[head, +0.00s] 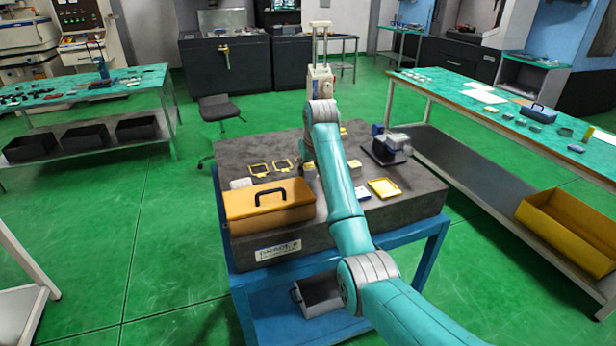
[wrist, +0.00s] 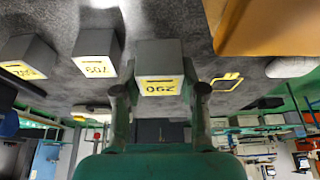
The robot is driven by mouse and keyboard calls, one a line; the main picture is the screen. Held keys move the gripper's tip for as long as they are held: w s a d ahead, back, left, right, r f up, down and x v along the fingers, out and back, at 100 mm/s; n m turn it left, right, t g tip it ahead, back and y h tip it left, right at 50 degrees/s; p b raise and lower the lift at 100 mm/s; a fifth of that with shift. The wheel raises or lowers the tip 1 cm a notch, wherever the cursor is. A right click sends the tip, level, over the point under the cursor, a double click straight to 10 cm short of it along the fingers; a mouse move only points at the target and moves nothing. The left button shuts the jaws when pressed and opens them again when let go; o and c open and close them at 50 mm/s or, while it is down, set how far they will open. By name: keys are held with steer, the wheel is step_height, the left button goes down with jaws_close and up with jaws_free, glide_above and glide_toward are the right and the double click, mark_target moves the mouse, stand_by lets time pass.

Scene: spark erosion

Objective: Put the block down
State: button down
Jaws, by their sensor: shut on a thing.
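In the wrist view, the dark grey block (wrist: 160,58) with a yellow number label sits between the two fingertips of my gripper (wrist: 161,92). The fingers are shut on it from both sides. The picture is upside down, with the grey table top at the top, and the label seems to read 290. I cannot tell whether the block touches the table top or is just clear of it.
Two similar labelled blocks, one near (wrist: 95,52) and one farther left (wrist: 30,57), stand beside it. An orange case (head: 268,205) sits on the grey surface plate (head: 410,200), with yellow frames (head: 259,171) behind it. A yellow tray (head: 384,187) lies at right.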

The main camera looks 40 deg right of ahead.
mark_target(309, 176)
steer(key=shift+d+f, duration=0.1)
steer(key=shift+f, duration=1.3)
steer(key=shift+f, duration=0.15)
steer(key=c, duration=0.7)
jaws_free()
steer(key=shift+o, duration=0.2)
steer(key=v, duration=1.2)
